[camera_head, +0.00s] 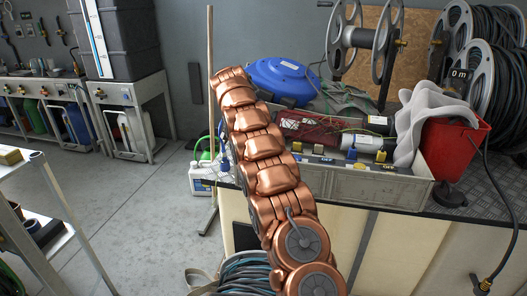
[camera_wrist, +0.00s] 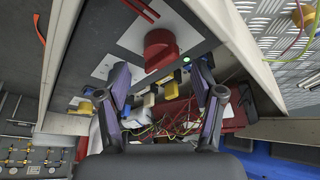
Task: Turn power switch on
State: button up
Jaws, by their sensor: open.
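In the wrist view, a red rotary knob (camera_wrist: 160,48), which looks like the power switch, sits on a white plate on a grey panel (camera_wrist: 190,22). A small lit green lamp (camera_wrist: 187,59) is beside it. My gripper (camera_wrist: 161,72) is open, its two purple-grey fingers on either side below the knob, with nothing between them. I cannot tell whether a finger touches the panel. In the head view my copper arm blocks part of the scene, and neither the knob nor my gripper can be made out.
A grey crate (camera_head: 388,189) with cylinders and yellow-blue parts stands on the bench beside my arm. A blue reel (camera_head: 283,78), a red bin (camera_head: 452,150) and metal hose reels (camera_head: 362,38) are near. Loose wires (camera_wrist: 165,125) lie below the fingers.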

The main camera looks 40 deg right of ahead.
jog(key=shift+v, duration=1.25)
jog(key=shift+a+r, duration=0.15)
jog(key=shift+r, duration=0.2)
jog(key=shift+a+r, duration=0.1)
